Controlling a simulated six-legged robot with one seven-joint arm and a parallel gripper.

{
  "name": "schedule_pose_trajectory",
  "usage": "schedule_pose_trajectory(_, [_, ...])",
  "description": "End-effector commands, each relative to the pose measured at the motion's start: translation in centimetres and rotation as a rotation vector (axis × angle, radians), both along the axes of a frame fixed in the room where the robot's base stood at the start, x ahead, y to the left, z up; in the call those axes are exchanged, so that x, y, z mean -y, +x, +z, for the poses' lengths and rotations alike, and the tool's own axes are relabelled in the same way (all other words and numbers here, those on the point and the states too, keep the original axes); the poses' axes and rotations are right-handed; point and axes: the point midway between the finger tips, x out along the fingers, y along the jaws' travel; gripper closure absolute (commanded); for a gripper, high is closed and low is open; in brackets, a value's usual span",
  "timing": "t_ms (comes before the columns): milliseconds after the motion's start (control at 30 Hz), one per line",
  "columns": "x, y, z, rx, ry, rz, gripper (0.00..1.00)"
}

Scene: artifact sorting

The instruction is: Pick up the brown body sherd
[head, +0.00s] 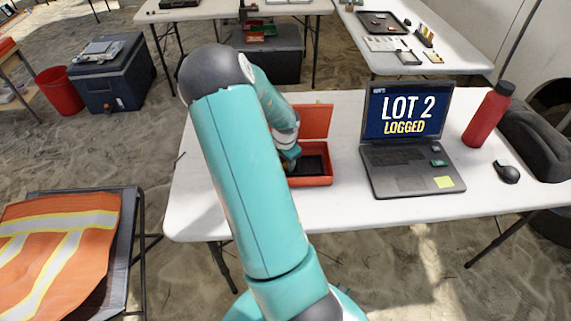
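I cannot make out the brown body sherd in this view. An open orange case (328,181) with a raised lid and a dark lining stands on the white table (340,215). My gripper (290,163) is at the left side of the case, low over or inside it. My arm hides the left part of the case and whatever lies there. The fingertips are small and mostly hidden, so I cannot tell whether they are open or shut, or whether they hold anything.
Right of the case stand a laptop (405,158) reading "LOT 2 LOGGED", a red bottle (487,115) and a black mouse (507,173). Behind, another table holds a dark tray (380,33) with small pieces. A chair with an orange vest (60,240) is at left.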

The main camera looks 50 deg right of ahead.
Motion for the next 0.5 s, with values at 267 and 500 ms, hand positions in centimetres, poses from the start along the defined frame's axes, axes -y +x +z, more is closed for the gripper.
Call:
schedule_pose_trajectory(267, [-0.3,-1.1,-0.8,-0.022,0.013,-0.005,1.00])
schedule_pose_trajectory(500, [-0.3,-0.8,0.9,-0.018,0.011,-0.002,1.00])
